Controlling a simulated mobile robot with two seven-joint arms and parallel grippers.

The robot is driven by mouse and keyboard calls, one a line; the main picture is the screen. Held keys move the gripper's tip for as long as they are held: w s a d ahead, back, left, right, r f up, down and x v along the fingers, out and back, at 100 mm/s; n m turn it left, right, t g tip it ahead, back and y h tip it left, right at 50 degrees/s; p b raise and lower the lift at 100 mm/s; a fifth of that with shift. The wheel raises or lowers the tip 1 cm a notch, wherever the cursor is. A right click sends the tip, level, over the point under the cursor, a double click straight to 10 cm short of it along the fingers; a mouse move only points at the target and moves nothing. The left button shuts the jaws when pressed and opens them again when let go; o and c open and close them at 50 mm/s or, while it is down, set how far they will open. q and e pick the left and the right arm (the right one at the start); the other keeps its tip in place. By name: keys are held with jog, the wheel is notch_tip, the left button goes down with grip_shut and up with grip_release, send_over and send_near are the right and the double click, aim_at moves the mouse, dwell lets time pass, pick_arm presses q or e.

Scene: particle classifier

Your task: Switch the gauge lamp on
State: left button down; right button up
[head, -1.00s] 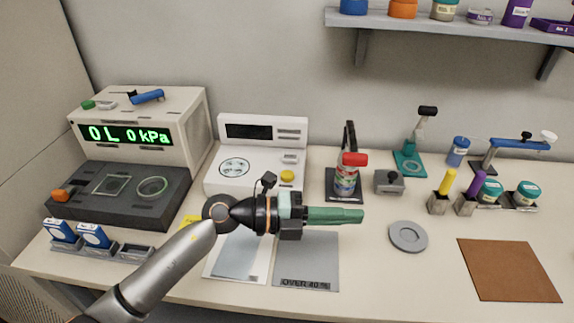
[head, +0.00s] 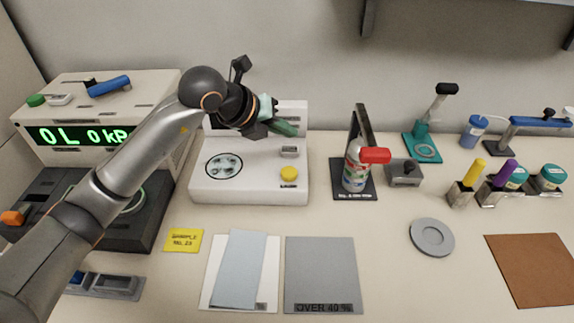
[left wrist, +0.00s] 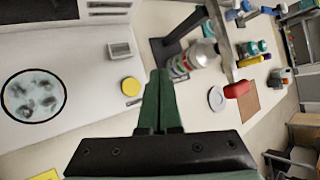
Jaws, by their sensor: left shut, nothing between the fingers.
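A white device (head: 245,190) stands at the back of the table. It has a round window (head: 224,166) with dark clumps, a small grey switch (head: 290,152) and a yellow button (head: 289,173). Its upper display panel is mostly hidden behind my left gripper (head: 287,129). That gripper is shut and empty, with its green fingers above the device, apart from the switch. In the left wrist view the shut fingers (left wrist: 158,98) are in front, with the grey switch (left wrist: 119,49) and yellow button (left wrist: 131,86) to their left. I cannot tell the switch's position. My right gripper is out of view.
A box with a green display (head: 80,136) stands at the left, partly behind my left arm. Papers and a grey sheet (head: 322,270) lie in front.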

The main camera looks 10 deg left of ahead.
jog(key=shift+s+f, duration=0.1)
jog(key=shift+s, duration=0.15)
pick_arm(q)
jog(key=shift+f, duration=0.1)
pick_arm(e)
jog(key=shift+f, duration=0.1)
pick_arm(q)
jog(key=b, duration=0.3)
send_over(286, 175)
notch_tip(286, 175, down, 4)
jog(key=shift+f, duration=0.1)
notch_tip(286, 175, down, 3)
jog(key=shift+f+b, duration=0.1)
jog(key=shift+b, duration=1.1)
jog(key=shift+a+f, duration=0.1)
jog(key=shift+f, duration=0.2)
jog(key=shift+f+b, duration=0.3)
jog(key=shift+b, duration=0.15)
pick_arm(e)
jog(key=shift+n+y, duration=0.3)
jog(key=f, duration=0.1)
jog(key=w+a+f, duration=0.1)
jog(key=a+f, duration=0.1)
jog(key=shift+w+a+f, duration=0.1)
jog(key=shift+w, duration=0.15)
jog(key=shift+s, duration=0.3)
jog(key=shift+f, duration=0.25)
